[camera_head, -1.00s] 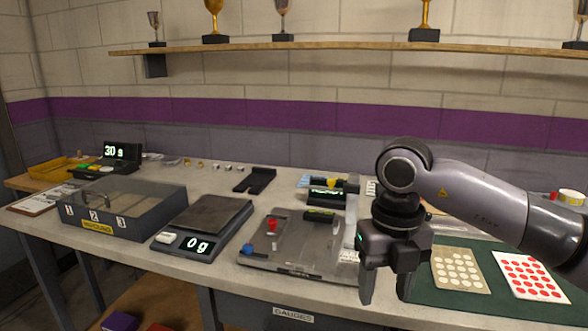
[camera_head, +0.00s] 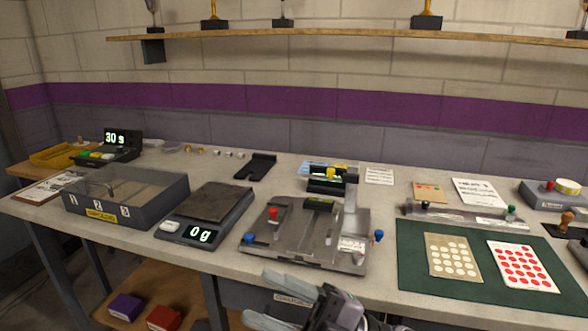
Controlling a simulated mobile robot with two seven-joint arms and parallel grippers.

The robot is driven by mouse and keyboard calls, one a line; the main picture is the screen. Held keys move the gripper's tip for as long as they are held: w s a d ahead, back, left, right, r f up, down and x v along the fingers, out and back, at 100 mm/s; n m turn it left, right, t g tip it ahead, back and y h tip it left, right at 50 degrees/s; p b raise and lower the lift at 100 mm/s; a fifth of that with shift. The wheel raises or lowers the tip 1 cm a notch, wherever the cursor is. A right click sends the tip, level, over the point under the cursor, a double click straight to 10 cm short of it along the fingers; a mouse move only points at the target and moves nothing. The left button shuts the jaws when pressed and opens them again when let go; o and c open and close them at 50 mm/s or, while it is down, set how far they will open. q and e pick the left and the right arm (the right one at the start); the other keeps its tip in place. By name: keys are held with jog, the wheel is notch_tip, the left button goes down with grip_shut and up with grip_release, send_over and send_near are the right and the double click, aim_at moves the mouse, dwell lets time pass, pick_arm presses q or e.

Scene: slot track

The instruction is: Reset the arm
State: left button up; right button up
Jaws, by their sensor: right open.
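My right gripper (camera_head: 264,299) is at the bottom of the head view, in front of the bench's front edge. Its two grey fingers point left and stand apart with nothing between them. The rest of my right arm is cut off by the lower picture edge. My left gripper is not in view.
The bench (camera_head: 225,262) holds a lidded box (camera_head: 125,205) marked 1, 2, 3, a scale (camera_head: 207,215) reading 0 g and a grey fixture (camera_head: 300,257) with red and blue knobs. A green mat (camera_head: 415,270) carries two dotted cards. Coloured boxes (camera_head: 164,319) sit on a lower shelf.

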jog(key=w+d+f+m+t+h+p, duration=0.1)
jog(key=w+d+f+m+t+h, duration=0.2)
jog(key=d+f+m+t+h, duration=1.35)
jog(key=s+d+f+m+g+h+p, duration=0.1)
jog(key=s+d+f+m+g+h, duration=0.3)
jog(key=s+f+m+g, duration=0.5)
jog(key=s+d+f, duration=0.2)
jog(key=s+f, duration=0.2)
jog(key=f, duration=0.1)
jog(key=shift+s+d+g, duration=0.2)
jog(key=shift+s+g, duration=0.15)
jog(key=shift+s, duration=0.05)
dwell(0.4)
jog(key=shift+c, duration=0.9)
jog(key=shift+d+m, duration=0.1)
jog(key=shift+m, duration=0.15)
